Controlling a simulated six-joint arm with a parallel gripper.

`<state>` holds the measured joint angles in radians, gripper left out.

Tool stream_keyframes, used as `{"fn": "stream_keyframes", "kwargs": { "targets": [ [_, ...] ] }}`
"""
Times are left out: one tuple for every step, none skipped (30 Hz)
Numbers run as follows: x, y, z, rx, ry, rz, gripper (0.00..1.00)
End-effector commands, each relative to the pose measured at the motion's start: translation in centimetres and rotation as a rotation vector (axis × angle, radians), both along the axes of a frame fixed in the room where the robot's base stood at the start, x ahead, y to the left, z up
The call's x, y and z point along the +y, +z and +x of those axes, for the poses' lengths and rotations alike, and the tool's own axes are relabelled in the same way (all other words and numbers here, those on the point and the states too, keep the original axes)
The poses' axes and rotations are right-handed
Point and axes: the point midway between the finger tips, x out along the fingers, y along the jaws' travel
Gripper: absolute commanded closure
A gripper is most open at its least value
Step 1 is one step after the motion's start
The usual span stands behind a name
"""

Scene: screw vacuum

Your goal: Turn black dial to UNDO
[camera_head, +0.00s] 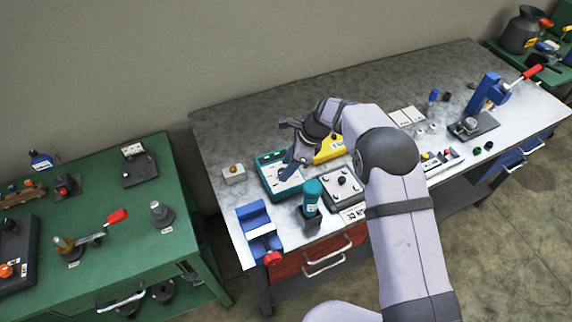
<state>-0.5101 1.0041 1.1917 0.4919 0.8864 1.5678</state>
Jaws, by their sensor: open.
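A grey panel box (335,194) stands near the front edge of the grey workbench, left of my arm. A small black round knob (342,181) sits on its top and looks like the black dial. Its pointer direction and any UNDO marking are too small to read. My gripper (289,131) is open, behind and to the left of the panel, above the teal device (268,162). It is apart from the black knob. Nothing can be made out between the jaws, though they show small and partly from the side.
A teal cylinder (312,193) stands upright just left of the panel. A yellow wedge-shaped box (330,150) is behind it. A blue vise (258,228) sits at the bench's front left corner. A white box (233,174) stands farther left. The bench's rear strip is clear.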

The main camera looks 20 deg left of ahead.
Motion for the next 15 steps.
{"fn": "stream_keyframes", "kwargs": {
  "targets": [
    [0.15,-0.30,-0.09,0.002,0.001,-0.001,0.56],
    [0.23,-0.47,-0.09,0.000,0.001,-0.001,0.56],
    [0.29,-0.69,-0.09,-0.001,0.001,-0.001,0.56],
    [0.34,-0.83,-0.11,0.000,0.001,-0.001,0.56],
    [0.36,-0.95,-0.13,0.000,0.001,-0.001,0.56],
    [0.40,-1.05,-0.13,0.000,0.001,-0.001,0.56],
    [0.41,-1.09,-0.13,-0.001,0.001,-0.001,0.56],
    [0.42,-1.12,-0.12,-0.001,0.001,-0.001,0.56],
    [0.43,-1.14,-0.11,-0.001,0.001,-0.001,0.56],
    [0.43,-1.15,-0.11,0.000,0.001,0.000,0.56],
    [0.43,-1.15,-0.11,0.000,0.001,0.000,0.56],
    [0.43,-1.14,-0.11,0.000,0.001,0.000,0.56],
    [0.43,-1.14,-0.11,0.000,0.001,0.000,0.56],
    [0.43,-1.14,-0.11,0.000,0.001,0.000,0.56],
    [0.41,-1.13,-0.11,0.000,0.001,0.000,0.66]
  ]
}}
